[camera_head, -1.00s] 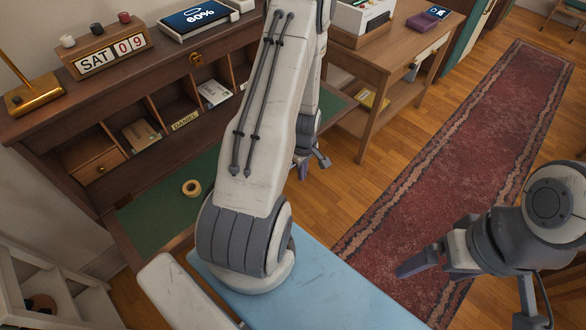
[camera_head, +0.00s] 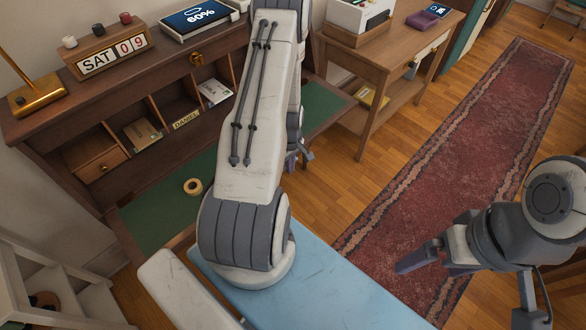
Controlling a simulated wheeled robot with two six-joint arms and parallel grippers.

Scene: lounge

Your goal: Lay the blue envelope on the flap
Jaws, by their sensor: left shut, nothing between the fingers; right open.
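The flap (camera_head: 160,216) is the open green writing board of the wooden desk, partly covered by my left arm. I cannot make out a blue envelope; my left arm hides part of the desk and flap. My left gripper (camera_head: 299,158) is mostly hidden behind its own arm, over the right part of the flap, and is shut and empty. My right gripper (camera_head: 428,262) is open and empty above the floor and red rug at the right, well away from the flap.
Desk cubbies hold a cream packet (camera_head: 141,133), a DANIEL label (camera_head: 186,119) and a white item (camera_head: 214,93). A side table (camera_head: 352,60) stands behind. The rug (camera_head: 470,150) is clear.

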